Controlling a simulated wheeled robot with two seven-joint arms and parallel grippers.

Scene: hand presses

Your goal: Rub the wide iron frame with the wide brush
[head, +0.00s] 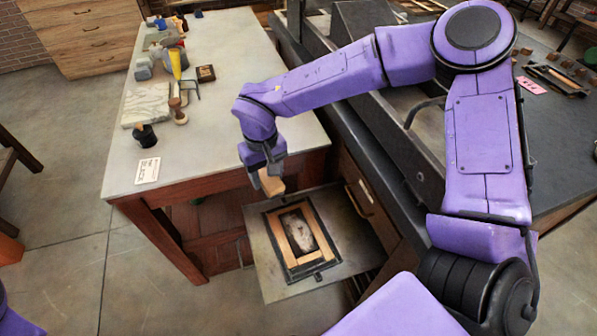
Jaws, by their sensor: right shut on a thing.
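The wide iron frame (317,270) lies flat on a grey metal plate, its thin dark rim around pale wooden pieces and a block with a grey and white picture. My right gripper (267,172) is shut on a pale wooden block, which looks like the wide brush (271,184). The brush is in the air above the plate's far left corner, up and left of the frame and apart from it. Its underside is hard to make out. My left gripper is out of view.
The metal plate (272,284) juts out beside a dark press bed. A pale-topped table (225,120) stands behind it at left, with a marble slab (148,105), a printed card (148,170) and several tools. My right arm spans above the press.

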